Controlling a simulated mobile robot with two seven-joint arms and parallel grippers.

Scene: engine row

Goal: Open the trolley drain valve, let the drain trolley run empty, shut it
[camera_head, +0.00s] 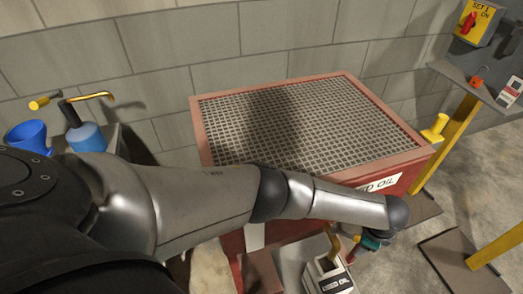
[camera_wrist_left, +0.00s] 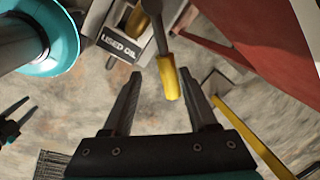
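The drain trolley appears as a small light-grey box, labelled USED OIL (camera_head: 338,284), low beside the red tank. The same labelled box (camera_wrist_left: 119,42) is in the left wrist view. A lever with a yellow grip (camera_wrist_left: 170,82) on a dark stem comes down from the top of that view; I take it for the drain valve. My left gripper (camera_wrist_left: 166,82) is open, with the yellow grip between its fingers in the picture; no contact shows. My right gripper (camera_wrist_left: 22,112) seems to be the dark pair of fingers at the left edge, apart and empty.
A red tank with a grated top (camera_head: 310,120) stands against the block wall. A blue funnel (camera_head: 28,137) and a blue bottle (camera_head: 87,138) are at left. A grey panel on a yellow post (camera_head: 445,140) stands at right. A teal ring (camera_wrist_left: 45,55) fills the wrist view's corner.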

